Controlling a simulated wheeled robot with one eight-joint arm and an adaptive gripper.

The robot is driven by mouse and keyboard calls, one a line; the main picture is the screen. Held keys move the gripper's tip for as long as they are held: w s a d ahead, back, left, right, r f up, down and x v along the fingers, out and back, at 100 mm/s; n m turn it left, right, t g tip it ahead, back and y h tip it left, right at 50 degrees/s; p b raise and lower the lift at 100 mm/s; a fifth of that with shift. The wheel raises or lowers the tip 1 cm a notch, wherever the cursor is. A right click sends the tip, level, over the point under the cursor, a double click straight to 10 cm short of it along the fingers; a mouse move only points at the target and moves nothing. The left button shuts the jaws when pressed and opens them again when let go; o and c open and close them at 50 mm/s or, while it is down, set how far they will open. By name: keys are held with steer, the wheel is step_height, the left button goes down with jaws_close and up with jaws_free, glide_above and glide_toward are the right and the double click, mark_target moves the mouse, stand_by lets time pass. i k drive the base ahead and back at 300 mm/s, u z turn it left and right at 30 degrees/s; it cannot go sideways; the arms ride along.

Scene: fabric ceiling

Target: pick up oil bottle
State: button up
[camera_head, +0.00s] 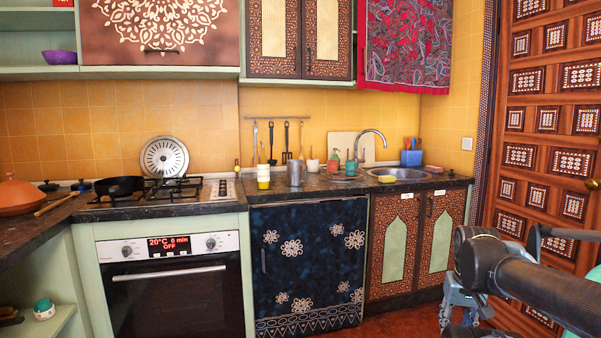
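I cannot tell for certain which thing is the oil bottle. A small, slim bottle shape with a yellowish top (237,167) stands at the back of the counter, just right of the stove. A yellow and white container (263,176) stands in front of it to the right. Two pump-type bottles, one orange-topped (334,162) and one teal (350,167), stand left of the sink. My gripper (462,310) hangs at the lower right, well away from the counter and partly hidden by my dark arm. Its opening is not clear, and I see nothing held in it.
The dark counter (225,206) runs along the wall. A black pan (119,186) sits on the stove. A metal cup (295,174) stands right of the yellow container. The sink (398,173) is farther right. A carved wooden door (545,130) stands at the right. Some floor is clear before the cabinets.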

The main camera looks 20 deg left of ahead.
mark_target(263, 175)
steer(key=u, duration=0.15)
steer(key=i, duration=1.5)
steer(key=u, duration=0.45)
